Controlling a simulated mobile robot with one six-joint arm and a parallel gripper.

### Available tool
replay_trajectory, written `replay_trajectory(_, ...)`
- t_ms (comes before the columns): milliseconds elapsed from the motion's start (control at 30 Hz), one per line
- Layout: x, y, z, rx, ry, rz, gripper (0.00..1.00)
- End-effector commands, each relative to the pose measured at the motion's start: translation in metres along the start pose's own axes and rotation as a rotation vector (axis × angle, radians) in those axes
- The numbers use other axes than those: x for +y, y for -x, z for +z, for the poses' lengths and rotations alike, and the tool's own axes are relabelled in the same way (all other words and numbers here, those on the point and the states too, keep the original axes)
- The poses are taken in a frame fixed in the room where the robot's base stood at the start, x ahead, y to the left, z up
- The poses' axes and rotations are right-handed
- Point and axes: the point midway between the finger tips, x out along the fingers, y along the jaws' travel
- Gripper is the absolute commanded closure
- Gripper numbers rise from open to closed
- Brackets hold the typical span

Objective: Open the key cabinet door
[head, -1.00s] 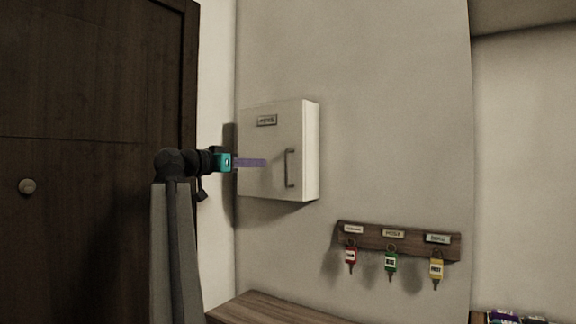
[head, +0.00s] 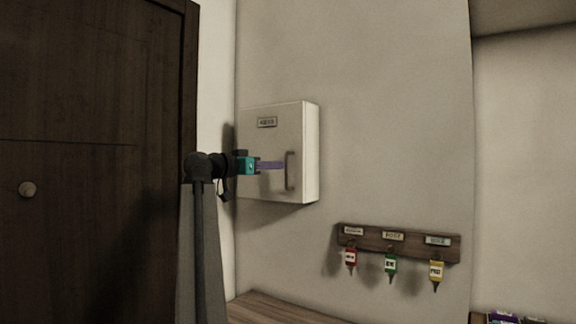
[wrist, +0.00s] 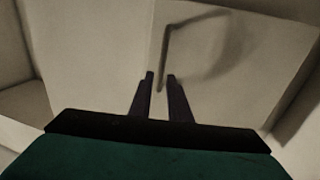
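The key cabinet (head: 311,150) is a pale wall box with a small label plate, and its door (head: 262,185) is shut. A dark bar handle (head: 290,172) stands upright near the door's right edge; it also shows in the wrist view (wrist: 165,50). My gripper (head: 284,165) comes from the left, its purple fingertips at or just short of the handle. In the wrist view my gripper (wrist: 160,77) is open, with the lower end of the bar appearing between the two fingers. I cannot tell whether they touch it.
A wooden key rack (head: 370,241) with red, green and yellow tagged keys hangs below right of the cabinet. A wooden surface (head: 265,309) lies below. A dark door (head: 90,120) stands at the left. The wall right of the cabinet is clear.

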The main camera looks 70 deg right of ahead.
Motion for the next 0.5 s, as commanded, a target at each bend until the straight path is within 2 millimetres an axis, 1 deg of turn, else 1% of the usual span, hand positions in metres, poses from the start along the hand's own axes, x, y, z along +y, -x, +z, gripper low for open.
replay_trajectory(33,0.000,-0.009,-0.001,0.000,0.001,0.002,0.83)
replay_trajectory(300,0.000,-0.046,-0.001,-0.001,0.001,0.002,0.83)
replay_trajectory(500,0.000,-0.061,0.000,0.000,0.000,0.000,0.83)
